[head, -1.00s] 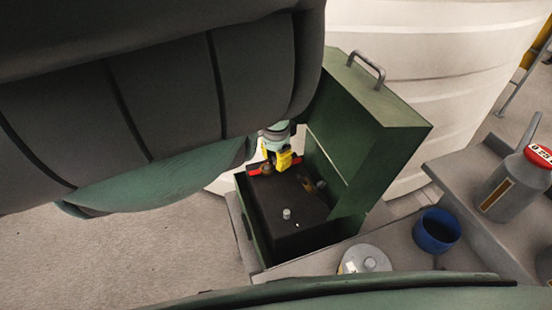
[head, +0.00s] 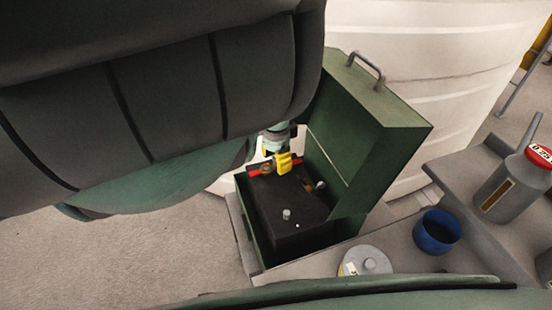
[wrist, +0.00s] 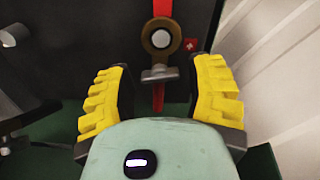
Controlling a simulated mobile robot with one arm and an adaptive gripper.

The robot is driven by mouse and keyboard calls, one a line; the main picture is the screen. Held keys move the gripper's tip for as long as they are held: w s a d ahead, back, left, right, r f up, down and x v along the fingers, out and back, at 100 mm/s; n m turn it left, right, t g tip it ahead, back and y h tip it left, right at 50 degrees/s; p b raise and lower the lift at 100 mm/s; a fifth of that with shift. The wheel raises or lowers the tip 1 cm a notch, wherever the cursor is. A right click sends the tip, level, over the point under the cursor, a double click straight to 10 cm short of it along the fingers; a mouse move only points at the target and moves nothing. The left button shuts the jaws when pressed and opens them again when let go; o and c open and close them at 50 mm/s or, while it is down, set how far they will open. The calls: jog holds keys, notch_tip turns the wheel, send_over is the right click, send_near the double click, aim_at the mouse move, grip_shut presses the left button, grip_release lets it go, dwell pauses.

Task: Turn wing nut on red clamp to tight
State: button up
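The red clamp (wrist: 159,98) runs as a vertical strip across the dark battery top in the wrist view, with a round bronze-coloured ring on it. The grey wing nut (wrist: 160,74) sits on the strip below the ring, its wings lying roughly crosswise. My gripper (wrist: 161,82) is open, with yellow ridged pads either side of the wing nut and a clear gap to each. In the head view my gripper (head: 283,163) is at the back of the battery, over the red clamp (head: 254,173), and hides the wing nut.
The black battery (head: 290,205) sits in a green box (head: 385,140) whose raised lid stands close to my gripper's right. A second terminal post (head: 287,214) stands nearer. A blue cup (head: 436,232), a grey can (head: 508,190) and a round lid (head: 366,261) are at right.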

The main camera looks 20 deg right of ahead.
jog(key=shift+o, duration=1)
notch_tip(320, 180, up, 6)
jog(key=shift+w+r, duration=0.1)
jog(key=shift+r, duration=0.65)
